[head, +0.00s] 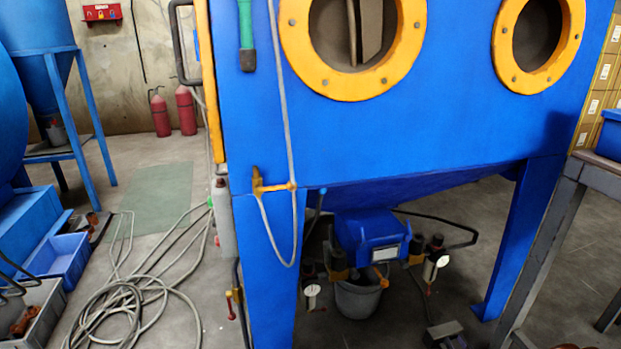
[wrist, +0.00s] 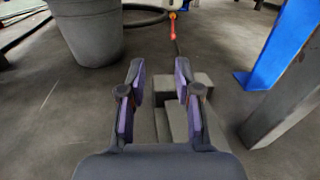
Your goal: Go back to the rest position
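My gripper (wrist: 158,82) shows in the wrist view with its two dark, purple-padded fingers apart and nothing between them. Beneath and just beyond the fingers is a grey pedal-like block (wrist: 190,97) near the floor; I cannot tell whether the gripper touches it. In the head view a similar small block (head: 444,336) lies on the floor at the bottom edge. My gripper is not clearly seen in the head view.
The blue blasting cabinet (head: 400,135) fills the head view's centre, with a grey bucket (head: 357,300) beneath it. Coiled hoses (head: 130,300) lie on the floor at left. A grey table (head: 560,235) stands at right. A blue leg (wrist: 282,45) is close right of the gripper.

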